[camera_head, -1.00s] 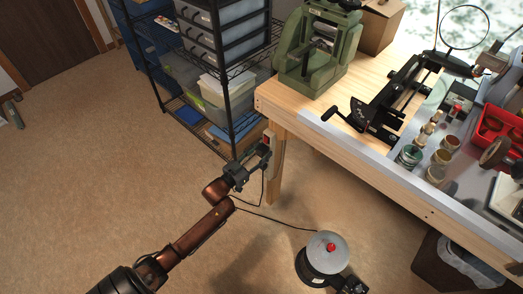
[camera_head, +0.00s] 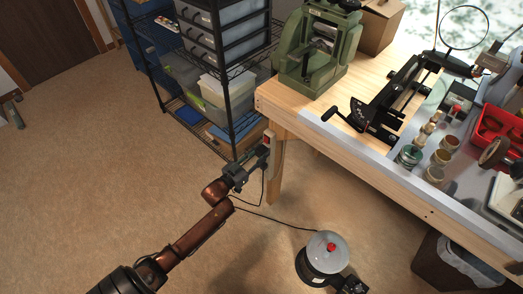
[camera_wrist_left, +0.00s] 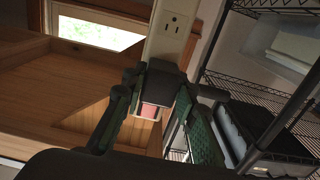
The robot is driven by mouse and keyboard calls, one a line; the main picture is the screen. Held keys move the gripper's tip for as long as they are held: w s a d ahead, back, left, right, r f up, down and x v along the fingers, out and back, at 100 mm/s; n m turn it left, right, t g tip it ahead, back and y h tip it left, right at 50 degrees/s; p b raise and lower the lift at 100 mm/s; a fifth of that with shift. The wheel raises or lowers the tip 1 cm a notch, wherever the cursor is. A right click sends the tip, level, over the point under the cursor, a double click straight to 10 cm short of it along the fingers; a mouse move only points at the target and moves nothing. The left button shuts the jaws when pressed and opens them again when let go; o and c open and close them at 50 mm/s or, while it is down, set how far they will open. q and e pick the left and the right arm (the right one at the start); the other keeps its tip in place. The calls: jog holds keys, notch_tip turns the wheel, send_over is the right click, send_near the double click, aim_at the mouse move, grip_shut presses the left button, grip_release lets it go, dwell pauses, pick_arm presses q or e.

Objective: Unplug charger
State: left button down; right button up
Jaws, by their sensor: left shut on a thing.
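A pale power strip (camera_wrist_left: 172,32) is fixed upright at the near corner leg of the workbench, and a free socket shows in the left wrist view. A red patch on the strip (camera_head: 267,140) shows just above my left gripper (camera_head: 259,164). My left gripper (camera_wrist_left: 155,88) is shut on the dark charger (camera_wrist_left: 160,80), which is against the strip. Its prongs are hidden, so I cannot tell whether they are still in the socket. A black cord (camera_head: 262,192) hangs below the gripper. My right gripper is out of view.
The wooden workbench (camera_head: 285,98) bears a green press (camera_head: 311,55) and tools. A black wire shelf (camera_head: 228,75) stands close behind the strip. A round device with a red knob (camera_head: 327,252) sits on the floor, with a cord running to it. Open floor lies at left.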

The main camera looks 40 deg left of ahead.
aim_at(259, 155)
pick_arm(q)
jog(key=shift+s+a+r+p, duration=0.15)
jog(key=shift+s+p, duration=1.1)
jog(key=shift+s, duration=1.45)
